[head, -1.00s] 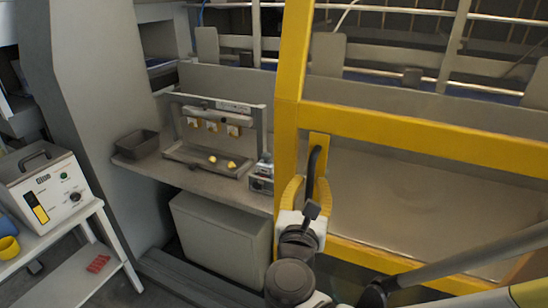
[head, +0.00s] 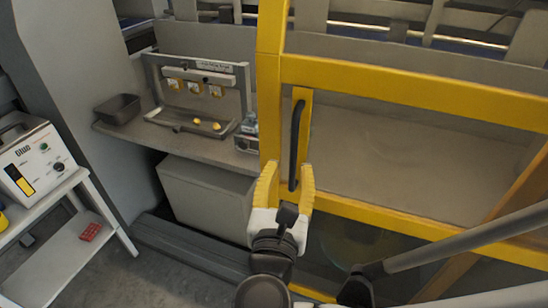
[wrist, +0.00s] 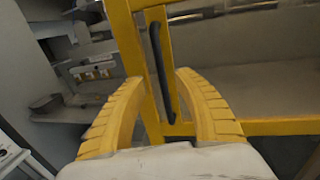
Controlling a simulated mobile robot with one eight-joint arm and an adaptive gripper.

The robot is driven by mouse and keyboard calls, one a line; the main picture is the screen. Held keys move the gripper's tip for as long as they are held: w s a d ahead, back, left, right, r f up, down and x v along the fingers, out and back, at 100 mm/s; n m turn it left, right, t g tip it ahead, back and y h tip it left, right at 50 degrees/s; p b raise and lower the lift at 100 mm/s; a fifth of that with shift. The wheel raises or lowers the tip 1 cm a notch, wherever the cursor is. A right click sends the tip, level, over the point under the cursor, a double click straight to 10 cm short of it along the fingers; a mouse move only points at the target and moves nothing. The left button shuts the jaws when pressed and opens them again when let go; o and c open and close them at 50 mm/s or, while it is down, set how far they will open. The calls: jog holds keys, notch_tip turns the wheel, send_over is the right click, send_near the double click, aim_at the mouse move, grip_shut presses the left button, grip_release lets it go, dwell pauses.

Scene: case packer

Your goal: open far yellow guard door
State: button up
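The yellow guard door (head: 400,89) is a yellow frame with a clear panel, standing in front of the machine. Its black bar handle (head: 295,143) is upright on a yellow plate near the door's left post. My gripper (head: 287,176) is at the handle's lower end, with its yellow fingers spread apart. In the wrist view the handle (wrist: 161,72) shows beyond and between the open fingers (wrist: 153,80). The fingers do not close on it. I cannot tell whether any finger touches the handle.
Left of the door, a shelf holds a dark tray (head: 117,109) and a fixture (head: 198,92) with small yellow pieces. A white glue unit (head: 36,163) stands on a white cart at far left. A grey bar (head: 470,238) crosses the lower right.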

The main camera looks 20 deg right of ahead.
jog(key=shift+v, duration=1)
